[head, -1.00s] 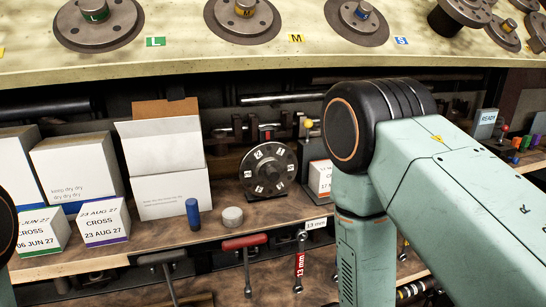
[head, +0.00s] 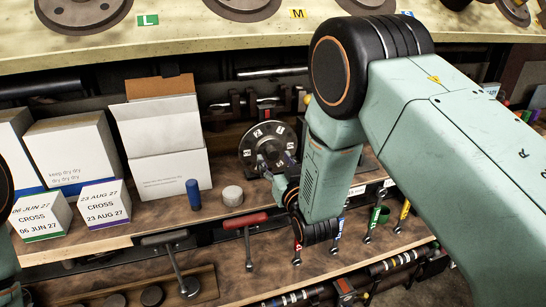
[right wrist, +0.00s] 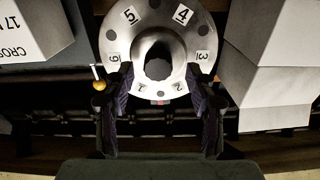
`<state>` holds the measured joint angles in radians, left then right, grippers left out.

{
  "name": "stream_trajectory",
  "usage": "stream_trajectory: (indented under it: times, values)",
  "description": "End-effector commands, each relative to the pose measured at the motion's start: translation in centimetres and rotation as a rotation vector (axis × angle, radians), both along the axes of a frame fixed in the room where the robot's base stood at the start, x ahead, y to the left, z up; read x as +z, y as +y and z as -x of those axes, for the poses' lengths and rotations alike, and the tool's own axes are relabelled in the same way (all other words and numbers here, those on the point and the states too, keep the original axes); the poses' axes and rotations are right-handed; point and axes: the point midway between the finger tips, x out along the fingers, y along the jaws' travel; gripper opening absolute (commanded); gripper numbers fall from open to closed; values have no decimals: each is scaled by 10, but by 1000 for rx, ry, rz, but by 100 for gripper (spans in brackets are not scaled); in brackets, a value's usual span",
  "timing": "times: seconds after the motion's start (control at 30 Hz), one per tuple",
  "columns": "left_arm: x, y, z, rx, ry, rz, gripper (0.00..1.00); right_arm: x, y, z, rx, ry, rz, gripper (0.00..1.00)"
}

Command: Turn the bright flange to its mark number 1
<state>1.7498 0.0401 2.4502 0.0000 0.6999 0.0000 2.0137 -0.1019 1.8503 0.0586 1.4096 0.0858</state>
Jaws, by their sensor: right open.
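The bright flange (head: 264,140), a metal disc with white number tags, stands upright on its fixture at the back of the bench. In the right wrist view the flange (right wrist: 160,24) faces me; tags 5 and 4 are at the top, 6 and 3 at the sides, 1 and 2 at the bottom. A small reddish mark lies between 1 and 2 at the lower rim. My right gripper (head: 271,175) is in front of the flange's lower part. In the right wrist view its open fingers (right wrist: 160,82) stand either side of the central hub; contact cannot be told. My left gripper is out of view.
A yellow knob (right wrist: 99,85) is close beside one finger. An open white carton (head: 165,150), a blue cylinder (head: 193,192) and a pale round piece (head: 232,196) stand left of the flange. Tools hang along the bench edge, including a red-handled one (head: 245,220).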

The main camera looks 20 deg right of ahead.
Motion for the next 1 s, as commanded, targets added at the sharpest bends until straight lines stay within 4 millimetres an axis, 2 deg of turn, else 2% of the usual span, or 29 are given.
stream_trajectory:
  times: [0.2,0.53,1.0]
  values:
    - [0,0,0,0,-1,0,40,-1,0,-19,-1,2,-1,56]
    - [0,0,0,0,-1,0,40,-1,1,-23,0,2,0,56]
    - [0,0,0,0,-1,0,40,0,0,-23,-1,2,-1,16]
